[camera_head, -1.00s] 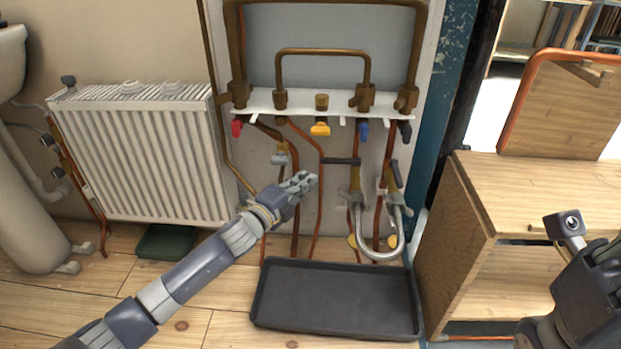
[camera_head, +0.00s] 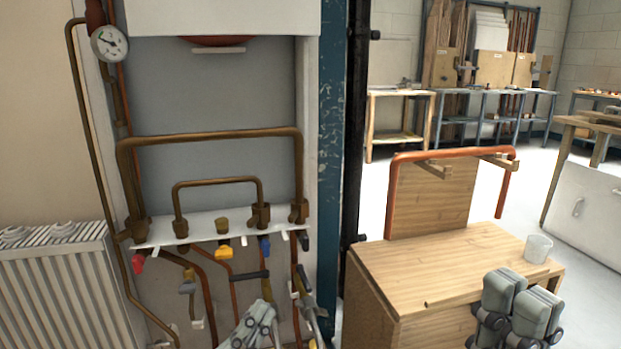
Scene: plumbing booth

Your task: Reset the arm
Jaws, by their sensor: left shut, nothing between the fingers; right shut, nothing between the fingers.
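My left gripper (camera_head: 255,325) shows at the bottom edge, in front of the pipes below the white manifold plate (camera_head: 215,232). It is shut and empty. My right gripper (camera_head: 517,305) is at the lower right, in front of the wooden cabinet (camera_head: 400,262). Its fingers point up, and it is shut and empty. Both arms are mostly below the picture edge. The manifold carries red, yellow, blue and black valve handles, with copper pipes above and below.
A clear cup (camera_head: 538,248) stands on the cabinet top near my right gripper. A bent copper pipe (camera_head: 450,153) hangs on an upright board behind. A radiator (camera_head: 60,285) is at the left, and a blue post (camera_head: 331,150) stands between the booth and the cabinet. Workbenches line the back.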

